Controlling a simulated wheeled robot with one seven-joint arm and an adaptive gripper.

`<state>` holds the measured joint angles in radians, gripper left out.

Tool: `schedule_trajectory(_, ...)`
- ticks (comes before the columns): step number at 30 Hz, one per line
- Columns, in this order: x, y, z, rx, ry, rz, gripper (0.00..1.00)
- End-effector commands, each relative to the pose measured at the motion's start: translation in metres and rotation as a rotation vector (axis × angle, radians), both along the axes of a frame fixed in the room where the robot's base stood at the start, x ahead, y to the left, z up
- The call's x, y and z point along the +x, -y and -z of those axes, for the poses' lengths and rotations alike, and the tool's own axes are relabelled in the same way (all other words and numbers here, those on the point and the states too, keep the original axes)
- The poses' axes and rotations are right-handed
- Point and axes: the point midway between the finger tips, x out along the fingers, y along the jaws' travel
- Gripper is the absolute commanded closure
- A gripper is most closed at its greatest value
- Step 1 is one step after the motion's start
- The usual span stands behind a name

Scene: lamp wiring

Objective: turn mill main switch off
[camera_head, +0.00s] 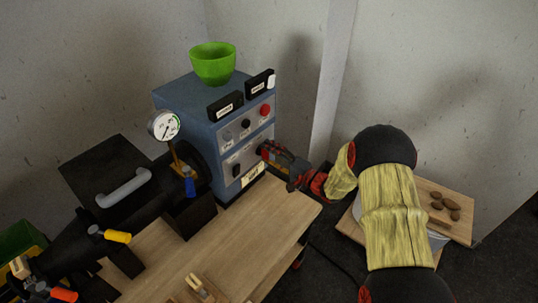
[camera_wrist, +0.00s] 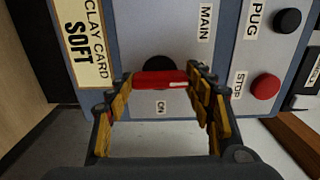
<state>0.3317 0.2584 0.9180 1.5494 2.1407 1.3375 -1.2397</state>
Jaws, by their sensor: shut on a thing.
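The mill's main switch has a red handle (camera_wrist: 160,78) on a black round base (camera_wrist: 158,63), in the wrist view. A MAIN label (camera_wrist: 205,22) is to its upper right and an ON label (camera_wrist: 161,107) just below it. The handle lies crosswise in that view. My gripper (camera_wrist: 163,82) has its fingertips at the handle's two ends and is shut on it. In the head view my gripper (camera_head: 267,151) reaches the lower right of the blue control box (camera_head: 185,98); it hides the switch there.
A red STOP button (camera_wrist: 265,86) and a black button (camera_wrist: 287,21) are on the same panel, right of my fingers in the wrist view. A green bowl (camera_head: 212,64) stands on the box. The wooden bench (camera_head: 235,232) has free room in front.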

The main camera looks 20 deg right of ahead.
Motion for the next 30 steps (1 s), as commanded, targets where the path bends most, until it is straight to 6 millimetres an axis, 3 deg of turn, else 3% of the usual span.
schedule_trajectory(2, -0.001, -0.001, 0.002, -0.001, -0.003, -0.001, 0.73)
schedule_trajectory(3, -0.001, -0.001, 0.002, -0.001, -0.003, -0.001, 0.46)
schedule_trajectory(12, 0.0, 0.0, 0.001, 0.0, -0.002, -0.001, 0.29)
schedule_trajectory(23, -0.003, 0.002, 0.001, 0.0, -0.001, 0.001, 0.29)
schedule_trajectory(30, -0.03, 0.024, 0.001, 0.001, -0.003, 0.005, 0.29)
